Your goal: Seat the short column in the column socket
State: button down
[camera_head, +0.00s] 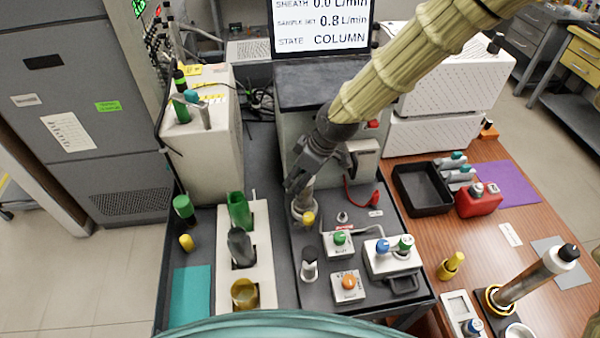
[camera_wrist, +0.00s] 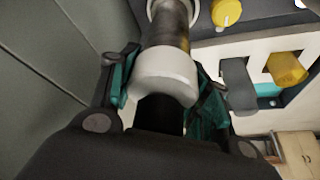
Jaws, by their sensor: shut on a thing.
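The short column (camera_head: 308,196) is a grey metallic cylinder, held roughly upright. Its white end cap (camera_wrist: 165,75) and dark metal body show in the wrist view. My gripper (camera_head: 299,188) is shut on its upper part; in the wrist view the teal-lined fingers (camera_wrist: 163,90) lie on both sides of the cap. The column socket (camera_head: 303,214), a pale ring on the dark bench, is at the column's lower end; the ring also shows in the wrist view (camera_wrist: 174,8). The lower end appears at or inside the ring; I cannot tell how deep.
A yellow knob (camera_head: 309,219) stands close beside the socket. A green-button box (camera_head: 341,242) and an orange-button box (camera_head: 348,287) are nearby. A white rack (camera_head: 262,265) stands left. A long column (camera_head: 535,277) leans at right. The monitor (camera_head: 320,25) reads STATE COLUMN.

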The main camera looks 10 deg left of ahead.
jog(key=shift+f, duration=0.2)
jog(key=c, duration=0.7)
grip_release()
jog(key=shift+f, duration=0.15)
jog(key=shift+d+r, duration=0.15)
jog(key=shift+r, duration=0.3)
jog(key=b+v, duration=0.3)
jog(key=v, duration=0.8)
jog(key=shift+r, duration=0.15)
jog(key=shift+d, duration=0.15)
